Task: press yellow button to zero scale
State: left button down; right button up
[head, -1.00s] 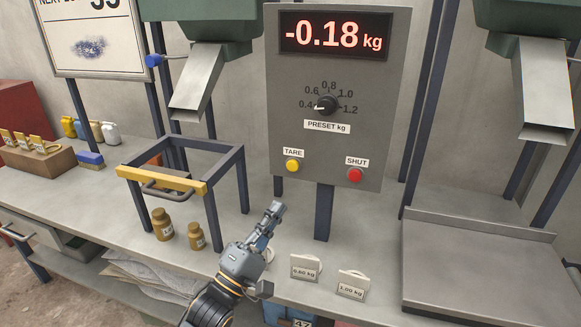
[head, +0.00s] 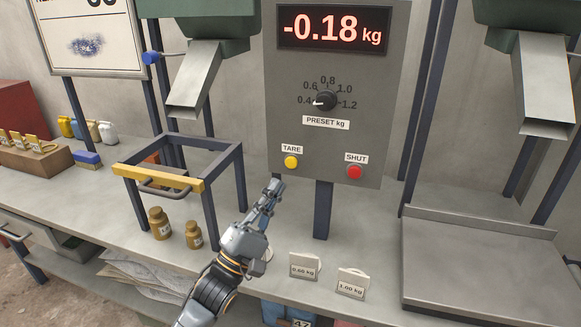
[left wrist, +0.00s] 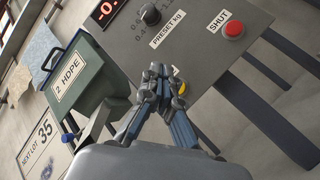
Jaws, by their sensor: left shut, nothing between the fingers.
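The yellow button (head: 291,162) sits under the TARE label on the grey control panel (head: 375,60). The display (head: 333,28) above reads -0.18 kg in red. My left gripper (head: 275,188) is shut and empty, below and slightly left of the yellow button in the head view, its fingers pointing up toward the panel. In the left wrist view the shut fingertips (left wrist: 155,72) cover most of the yellow button (left wrist: 179,86); only an edge shows. I cannot tell a touch; a gap shows in the head view. My right gripper is not in view.
A red SHUT button (head: 355,172) sits right of the yellow one, and a preset dial (head: 325,100) above. A dark frame with a yellow bar (head: 158,178) stands left of my arm. Brown bottles (head: 160,222) and weight plates (head: 304,265) stand nearby. A steel scale platform (head: 480,265) is at right.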

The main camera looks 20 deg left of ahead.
aim_at(291, 162)
pick_arm(q)
jog(key=w+b, duration=0.2)
jog(key=w, duration=0.4)
jog(key=shift+w, duration=0.15)
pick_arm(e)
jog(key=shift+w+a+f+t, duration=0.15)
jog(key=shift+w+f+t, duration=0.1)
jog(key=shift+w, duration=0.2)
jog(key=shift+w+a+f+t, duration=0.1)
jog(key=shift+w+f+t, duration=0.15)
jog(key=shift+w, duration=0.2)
pick_arm(q)
jog(key=shift+d, duration=0.1)
jog(key=shift+w, duration=0.1)
jog(key=shift+w, duration=0.3)
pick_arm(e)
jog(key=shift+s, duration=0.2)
